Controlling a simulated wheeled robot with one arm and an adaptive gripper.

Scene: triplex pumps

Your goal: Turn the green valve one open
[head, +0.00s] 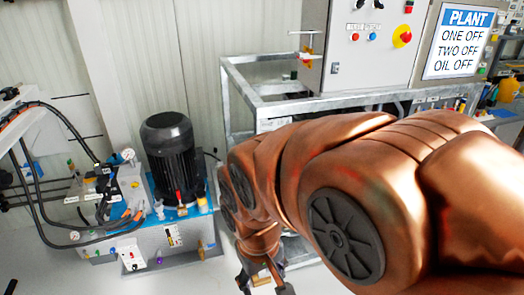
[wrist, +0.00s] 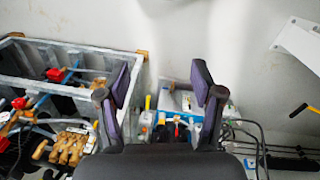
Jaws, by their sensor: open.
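My gripper (head: 265,284) hangs low at the bottom edge of the head view, its tips partly cut off. In the wrist view my gripper (wrist: 160,75) has its two dark fingers wide apart with nothing between them. I cannot make out green valve one for sure in either view. Small green spots show among the fittings of the blue and grey pump unit (head: 160,243), left of my gripper in the head view. The pump unit also shows beyond my fingers in the wrist view (wrist: 180,103), partly hidden by the gripper body.
A black motor (head: 168,145) stands on the pump unit, with black hoses (head: 50,115) to its left. A grey metal frame (head: 240,90) stands behind my copper arm, below a control box (head: 372,40) and a PLANT sign (head: 463,40). Pale floor (head: 200,275) is clear in front.

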